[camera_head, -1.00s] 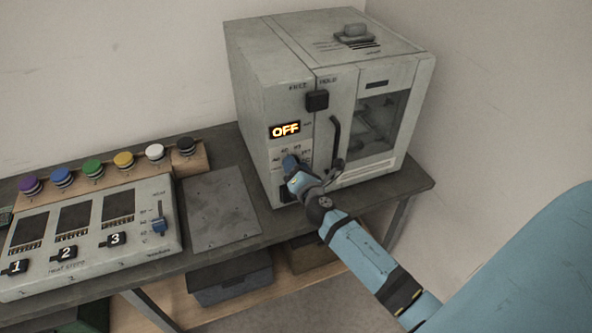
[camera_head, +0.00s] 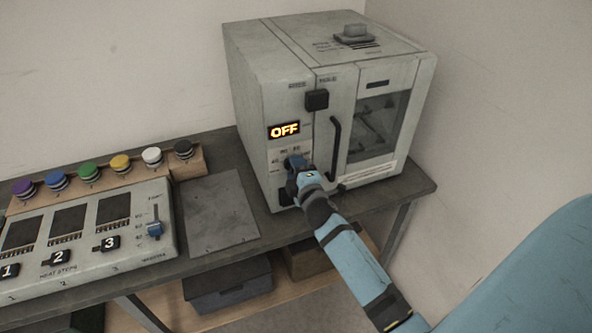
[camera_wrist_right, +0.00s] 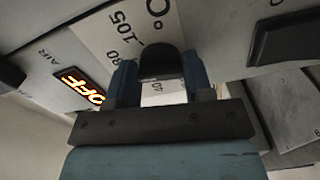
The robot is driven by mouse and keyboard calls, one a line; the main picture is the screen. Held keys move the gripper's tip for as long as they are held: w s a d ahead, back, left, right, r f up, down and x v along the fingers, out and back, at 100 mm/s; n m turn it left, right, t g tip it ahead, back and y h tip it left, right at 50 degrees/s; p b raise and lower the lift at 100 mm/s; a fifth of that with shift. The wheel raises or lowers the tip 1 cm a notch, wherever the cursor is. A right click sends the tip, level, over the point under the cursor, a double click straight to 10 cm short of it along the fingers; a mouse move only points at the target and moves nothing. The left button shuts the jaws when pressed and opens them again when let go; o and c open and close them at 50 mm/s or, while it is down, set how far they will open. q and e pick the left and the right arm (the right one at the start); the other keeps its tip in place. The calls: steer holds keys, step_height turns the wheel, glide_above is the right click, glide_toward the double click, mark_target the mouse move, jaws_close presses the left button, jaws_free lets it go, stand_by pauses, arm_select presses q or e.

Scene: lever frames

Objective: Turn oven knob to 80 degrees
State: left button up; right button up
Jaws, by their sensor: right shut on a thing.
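The oven (camera_head: 255,95) stands at the back of the bench, and its lit display (camera_head: 284,130) reads OFF. My right gripper (camera_head: 295,162) is at the oven's front panel, below the display, and hides most of the knob in the head view. In the right wrist view, the dark knob (camera_wrist_right: 161,64) sits between the two blue fingers of the gripper (camera_wrist_right: 160,85), which are shut on it. The knob's exact angle cannot be told. My left gripper is not in view.
A black square button (camera_head: 317,100) and a dark door handle (camera_head: 336,145) are close to my right gripper. A grey plate (camera_head: 218,210) and a control box (camera_head: 90,235) with a slider lie to the left, with several coloured buttons behind.

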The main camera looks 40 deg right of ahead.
steer(key=shift+f+m, duration=0.1)
steer(key=shift+m, duration=1.1)
steer(key=o, duration=0.9)
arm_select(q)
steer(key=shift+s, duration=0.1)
